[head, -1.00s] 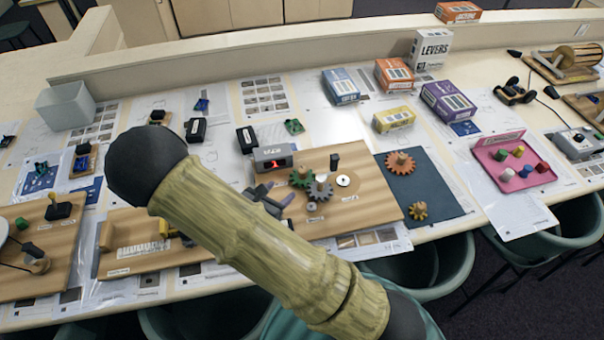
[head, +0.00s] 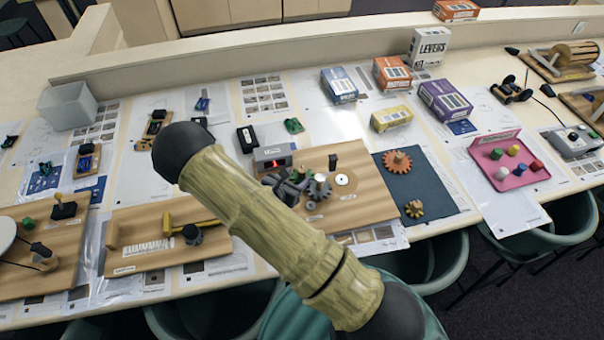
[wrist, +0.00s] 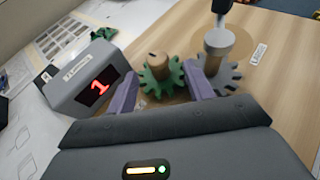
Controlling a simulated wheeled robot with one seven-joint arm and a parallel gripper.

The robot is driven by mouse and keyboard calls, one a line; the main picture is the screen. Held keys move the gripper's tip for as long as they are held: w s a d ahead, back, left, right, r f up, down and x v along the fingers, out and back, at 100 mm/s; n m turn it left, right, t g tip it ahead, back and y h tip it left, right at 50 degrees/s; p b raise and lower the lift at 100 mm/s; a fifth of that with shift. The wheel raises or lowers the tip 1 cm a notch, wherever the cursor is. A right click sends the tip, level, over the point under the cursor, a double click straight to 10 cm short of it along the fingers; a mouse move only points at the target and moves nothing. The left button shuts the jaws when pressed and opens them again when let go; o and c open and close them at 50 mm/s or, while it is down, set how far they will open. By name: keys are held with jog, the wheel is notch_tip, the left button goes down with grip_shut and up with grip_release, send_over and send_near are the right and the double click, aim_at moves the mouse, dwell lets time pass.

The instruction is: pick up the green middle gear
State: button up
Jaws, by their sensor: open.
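The green middle gear (wrist: 160,72), with a brown hub and peg on top, sits on a wooden board. My gripper (wrist: 158,82) is open, with one purple finger on each side of the gear; I cannot tell whether they touch it. In the head view my gripper (head: 291,187) covers most of this gear. A grey gear (wrist: 217,70) with a grey post stands just right of the right finger. It also shows in the head view (head: 319,188).
A grey counter box (wrist: 97,80) with a red "1" stands close to the left finger. A black post (head: 333,162) rises behind the grey gear.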

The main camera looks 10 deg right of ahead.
aim_at(299, 173)
jog(key=p+x, duration=0.2)
jog(key=x, duration=0.2)
jog(key=shift+w+d+r, duration=0.1)
jog(key=shift+w+r, duration=0.05)
jog(key=shift+w, duration=0.1)
jog(key=shift+w+d, duration=0.1)
grip_shut()
dwell(0.4)
jog(key=shift+r+b, duration=1.4)
jog(key=shift+r, duration=3.45)
